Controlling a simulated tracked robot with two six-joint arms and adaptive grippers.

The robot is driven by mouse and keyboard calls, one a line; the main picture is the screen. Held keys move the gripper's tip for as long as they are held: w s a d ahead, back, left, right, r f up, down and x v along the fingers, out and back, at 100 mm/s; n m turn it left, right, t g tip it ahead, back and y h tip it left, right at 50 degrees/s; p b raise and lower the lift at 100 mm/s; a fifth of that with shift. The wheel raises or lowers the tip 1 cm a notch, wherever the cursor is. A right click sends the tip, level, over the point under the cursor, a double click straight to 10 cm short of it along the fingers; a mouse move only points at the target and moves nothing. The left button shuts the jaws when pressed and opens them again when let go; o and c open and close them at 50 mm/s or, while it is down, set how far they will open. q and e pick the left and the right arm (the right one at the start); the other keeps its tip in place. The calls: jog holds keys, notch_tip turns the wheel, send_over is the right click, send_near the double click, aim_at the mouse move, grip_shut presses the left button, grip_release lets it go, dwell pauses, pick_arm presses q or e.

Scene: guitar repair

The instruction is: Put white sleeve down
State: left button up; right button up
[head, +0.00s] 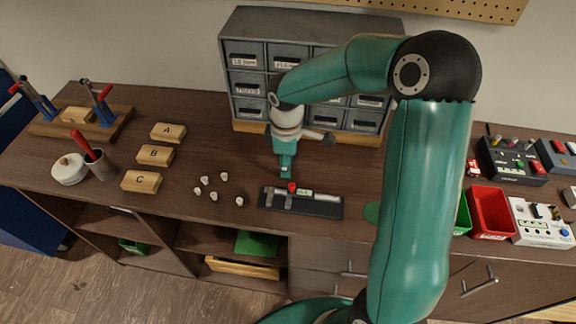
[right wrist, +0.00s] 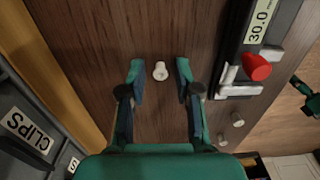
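A small white sleeve (right wrist: 160,70) stands on the brown bench top between the two fingers of my right gripper (right wrist: 159,72) in the right wrist view. Both fingers are apart, with a gap on each side of the sleeve, so the gripper is open. In the head view my right gripper (head: 286,172) points down at the bench just behind the black gauge fixture (head: 325,209); the sleeve there is mostly hidden by the fingers. Several other white sleeves (head: 213,196) lie loose to the left of the fixture. My left gripper is not in view.
The black fixture has a red knob (right wrist: 257,67) and a 30.0 label (right wrist: 259,22). A grey drawer cabinet (head: 252,30) stands behind. Wooden blocks A (head: 168,132), B and C are at left. A red bin (head: 490,212) is at right.

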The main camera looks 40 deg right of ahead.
grip_shut()
jog(key=shift+r, duration=0.1)
